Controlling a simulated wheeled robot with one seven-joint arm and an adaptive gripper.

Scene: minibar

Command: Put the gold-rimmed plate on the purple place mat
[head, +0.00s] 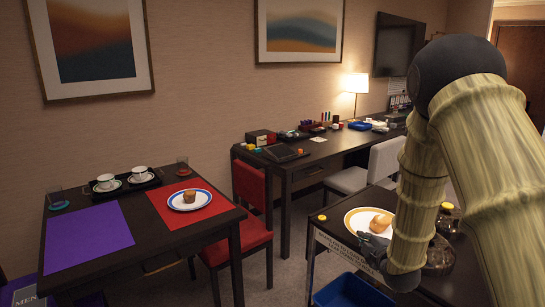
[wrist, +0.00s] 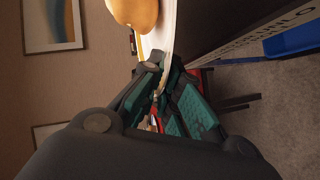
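The gold-rimmed plate (head: 357,219) is white and holds a bread roll (head: 380,223). It is at the left edge of the dark table on the right. My gripper (head: 372,250) is at the plate's near edge. In the wrist view its teal-padded fingers (wrist: 165,78) are close together with the plate's rim (wrist: 158,42) between them; they look shut on it. The roll (wrist: 135,12) is partly cut off there. The purple place mat (head: 85,236) lies bare on the left table.
A red mat (head: 172,213) beside the purple one bears a blue-rimmed plate (head: 175,205) with a muffin. A tray with two cups (head: 108,181) stands behind. A red chair (head: 250,188) stands between the tables. A blue bin (head: 345,292) is below the right table.

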